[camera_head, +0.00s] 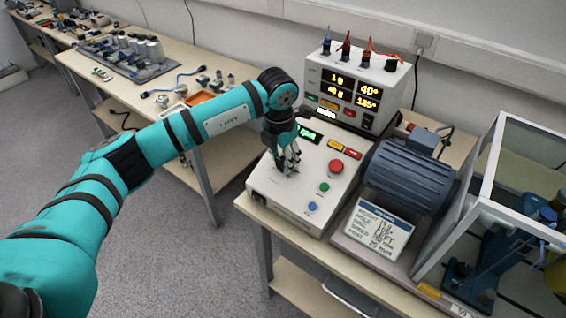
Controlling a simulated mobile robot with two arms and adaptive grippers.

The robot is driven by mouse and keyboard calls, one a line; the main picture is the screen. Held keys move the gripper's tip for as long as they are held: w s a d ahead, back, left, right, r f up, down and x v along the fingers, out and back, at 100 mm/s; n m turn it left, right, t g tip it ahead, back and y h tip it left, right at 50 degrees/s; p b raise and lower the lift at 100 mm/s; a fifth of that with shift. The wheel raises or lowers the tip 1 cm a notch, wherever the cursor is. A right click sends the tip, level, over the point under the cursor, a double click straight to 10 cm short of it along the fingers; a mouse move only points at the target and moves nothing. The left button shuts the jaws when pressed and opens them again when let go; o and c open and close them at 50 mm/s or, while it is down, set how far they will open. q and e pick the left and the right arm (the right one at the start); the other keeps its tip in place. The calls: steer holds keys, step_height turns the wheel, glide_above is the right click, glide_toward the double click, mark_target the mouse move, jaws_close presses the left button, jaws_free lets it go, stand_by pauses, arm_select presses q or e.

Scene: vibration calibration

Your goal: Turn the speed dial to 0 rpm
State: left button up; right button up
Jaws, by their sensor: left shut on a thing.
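A white control box (272,190) stands on the bench, with a sloped top. It carries a green display reading rpm (309,132), partly covered by my left gripper, so its number cannot be read. My left gripper (289,168) points down at the box's top and is shut on the speed dial, which its fingers hide. A red button (336,166), a green button (323,187) and a blue button (312,206) lie to the right of the fingers. My right gripper is not in view.
Behind the box stands a white instrument (388,88) with yellow readouts and cables on top. A blue-grey motor (408,180) and a label card (379,232) are to the right, beside a glass-walled enclosure (493,160). Another bench (150,60) with parts runs along the left.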

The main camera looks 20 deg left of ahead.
arm_select(q)
steer(key=n+h+b, duration=0.1)
steer(key=n, duration=0.3)
steer(key=shift+a, duration=0.15)
steer(key=n+h+b, duration=0.1)
steer(key=n+h, duration=0.1)
steer(key=n, duration=0.3)
steer(key=shift+a, duration=0.1)
steer(key=shift+n, duration=0.3)
steer(key=o, duration=1.2)
steer(key=shift+c, duration=0.2)
steer(key=v, duration=1.2)
steer(key=shift+a, duration=0.1)
